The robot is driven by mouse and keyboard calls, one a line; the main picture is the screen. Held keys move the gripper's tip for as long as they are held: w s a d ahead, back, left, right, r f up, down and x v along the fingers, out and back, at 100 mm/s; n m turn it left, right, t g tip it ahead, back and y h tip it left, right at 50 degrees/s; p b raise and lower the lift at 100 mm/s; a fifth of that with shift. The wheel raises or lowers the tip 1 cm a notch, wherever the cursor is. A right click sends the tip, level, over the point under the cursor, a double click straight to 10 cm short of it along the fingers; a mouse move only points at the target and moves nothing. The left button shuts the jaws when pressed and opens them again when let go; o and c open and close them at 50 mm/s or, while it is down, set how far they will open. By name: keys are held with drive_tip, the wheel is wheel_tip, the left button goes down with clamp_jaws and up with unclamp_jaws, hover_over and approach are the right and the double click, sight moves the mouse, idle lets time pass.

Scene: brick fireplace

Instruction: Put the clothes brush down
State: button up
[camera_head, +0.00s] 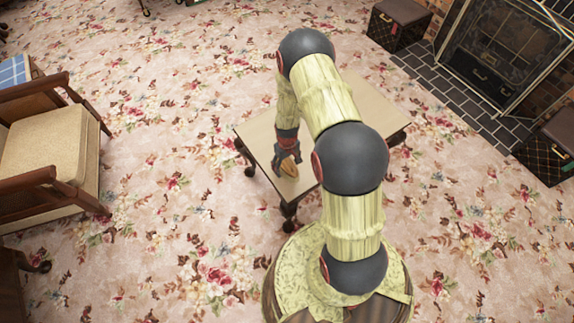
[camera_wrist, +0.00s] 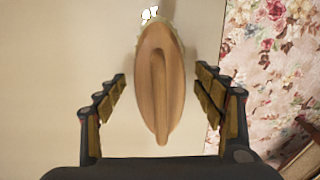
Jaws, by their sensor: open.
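The clothes brush (camera_wrist: 160,80) is an oval wooden brush with a raised ridge along its back. In the wrist view it lies between the fingers of my gripper (camera_wrist: 165,105), with a clear gap on both sides. The gripper is open. The brush appears to be on the light table top (camera_wrist: 60,60), though its underside is hidden. In the head view the brush (camera_head: 289,168) shows at my gripper (camera_head: 288,158), above the near left part of the low table (camera_head: 372,100).
A wooden armchair (camera_head: 50,150) with a beige cushion stands at the left. A fireplace (camera_head: 495,55) with a dark tiled hearth is at the upper right, with dark boxes (camera_head: 398,22) beside it. Flowered carpet around the table is mostly clear.

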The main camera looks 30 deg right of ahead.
wheel_tip(320, 180, up, 12)
drive_tip(key=p, duration=0.4)
drive_tip(key=shift+r+p, duration=0.15)
drive_tip(key=shift+p, duration=0.2)
drive_tip(key=a+r+t, duration=0.1)
drive_tip(key=a+r, duration=0.2)
drive_tip(key=r, duration=1.1)
drive_tip(key=a+r+t, duration=0.1)
drive_tip(key=a+r, duration=0.2)
drive_tip(key=r, duration=1.2)
drive_tip(key=s+a+r+t, duration=0.1)
drive_tip(key=s+a+r, duration=0.3)
drive_tip(key=s+r, duration=0.5)
drive_tip(key=s+a+r+t, duration=0.2)
drive_tip(key=s+a+r, duration=0.2)
drive_tip(key=s+r, duration=0.5)
drive_tip(key=shift+s+a+r+t, duration=0.15)
drive_tip(key=shift+s+r+t, duration=0.2)
drive_tip(key=shift+s, duration=0.55)
